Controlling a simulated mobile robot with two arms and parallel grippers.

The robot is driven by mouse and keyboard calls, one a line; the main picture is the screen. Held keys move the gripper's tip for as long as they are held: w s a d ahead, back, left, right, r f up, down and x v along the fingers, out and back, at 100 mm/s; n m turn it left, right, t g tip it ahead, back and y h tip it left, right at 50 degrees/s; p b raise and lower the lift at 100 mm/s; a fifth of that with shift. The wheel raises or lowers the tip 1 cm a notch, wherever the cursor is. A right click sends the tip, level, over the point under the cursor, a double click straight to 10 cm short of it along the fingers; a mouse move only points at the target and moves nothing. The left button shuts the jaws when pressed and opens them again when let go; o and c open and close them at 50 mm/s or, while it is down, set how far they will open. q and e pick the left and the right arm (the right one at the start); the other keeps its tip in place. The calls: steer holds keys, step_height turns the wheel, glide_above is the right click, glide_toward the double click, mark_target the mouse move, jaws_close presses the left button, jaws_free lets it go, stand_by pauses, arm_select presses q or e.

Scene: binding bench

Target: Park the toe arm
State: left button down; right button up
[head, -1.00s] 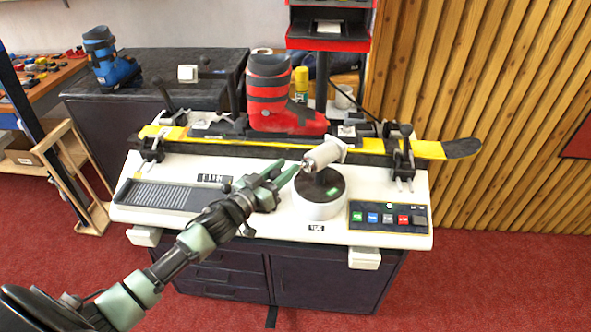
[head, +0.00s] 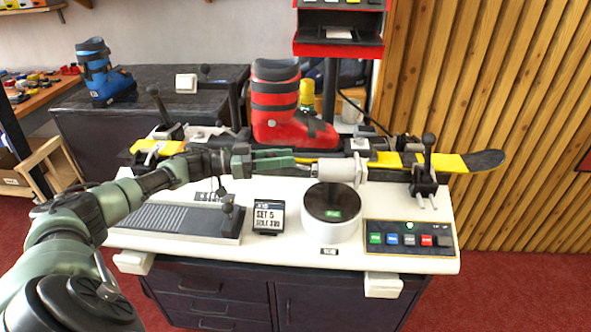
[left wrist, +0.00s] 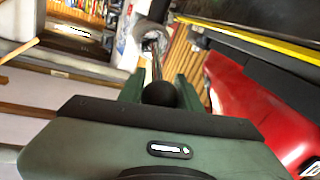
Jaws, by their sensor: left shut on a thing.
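The toe arm (head: 338,171) shows as a pale grey cylinder with a flange at its right end, above and behind the round dark-topped drum (head: 331,215). My left gripper (head: 306,161) reaches in from the left, level with the cylinder and in front of the red boot (head: 283,118). In the left wrist view its fingers (left wrist: 158,88) are closed around a black ball knob (left wrist: 159,95). A metal rod runs from the knob to the grey cylinder (left wrist: 152,45). The knob is hidden in the head view. My right gripper is in neither view.
The yellow and black ski (head: 445,162) lies behind, held in clamps with upright black levers (head: 428,152). A small sign reading "SET 5" (head: 269,217) and a button panel (head: 408,238) stand on the white bench top. A blue boot (head: 100,75) stands back left.

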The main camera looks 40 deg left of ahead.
arm_select(q)
steer(key=shift+w+a+f+m+g+h+b, duration=0.1)
steer(key=shift+w+a+m+g+h+b, duration=0.1)
steer(key=shift+m+g+h+b, duration=0.15)
steer(key=shift+d, duration=0.1)
steer(key=c, duration=1.3)
jaws_free()
steer(key=o, duration=0.3)
steer(key=shift+w, duration=0.2)
